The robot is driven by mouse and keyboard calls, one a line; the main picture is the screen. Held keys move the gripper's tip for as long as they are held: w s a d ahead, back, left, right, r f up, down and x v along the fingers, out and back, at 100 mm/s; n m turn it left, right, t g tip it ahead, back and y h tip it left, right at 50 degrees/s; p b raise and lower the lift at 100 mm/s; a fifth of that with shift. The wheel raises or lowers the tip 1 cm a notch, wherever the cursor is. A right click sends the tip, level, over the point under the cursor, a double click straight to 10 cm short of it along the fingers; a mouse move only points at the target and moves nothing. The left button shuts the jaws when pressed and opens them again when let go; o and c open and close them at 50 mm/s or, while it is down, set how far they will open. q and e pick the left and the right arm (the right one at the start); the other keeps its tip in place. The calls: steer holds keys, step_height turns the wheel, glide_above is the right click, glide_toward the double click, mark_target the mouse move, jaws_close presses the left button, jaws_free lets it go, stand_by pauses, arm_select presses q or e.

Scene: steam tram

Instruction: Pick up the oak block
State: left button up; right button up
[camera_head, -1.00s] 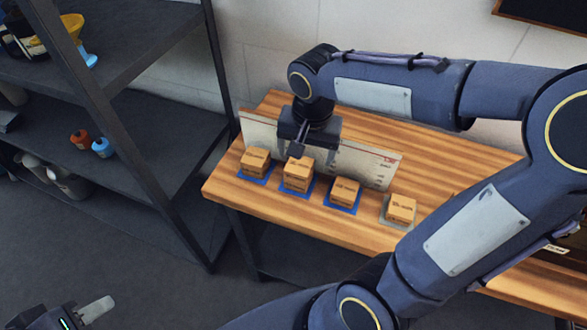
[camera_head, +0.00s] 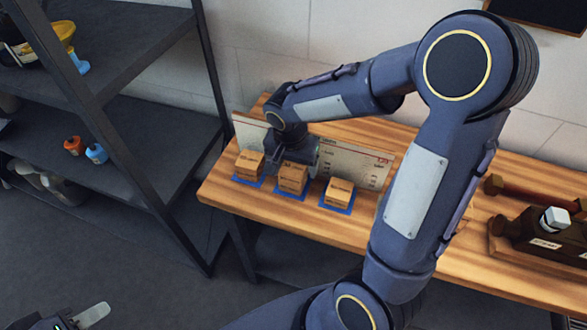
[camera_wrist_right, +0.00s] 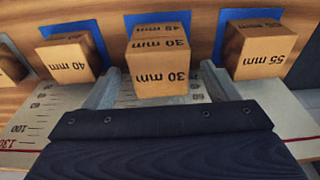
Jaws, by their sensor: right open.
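Several light wooden blocks stand in a row on blue squares; the pictures do not mark one as the oak block. The middle block, marked 30 mm, (camera_head: 293,179) (camera_wrist_right: 158,75) stands between the two fingers of my right gripper (camera_wrist_right: 160,90), with gaps at both sides. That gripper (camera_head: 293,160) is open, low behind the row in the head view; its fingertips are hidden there. The block marked 55 mm (camera_wrist_right: 262,52) is right of it in the wrist view, the block marked 40 mm (camera_wrist_right: 70,58) left. My left gripper (camera_head: 82,318) shows partly at the bottom left, away from the table.
A dark shelf (camera_head: 130,145) is at the left. A dark device with a pale knob (camera_head: 552,222) sits at the table's right. My right arm hides part of the table.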

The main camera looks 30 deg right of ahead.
steer(key=shift+c, duration=0.3)
steer(key=c, duration=1)
steer(key=shift+r, duration=0.1)
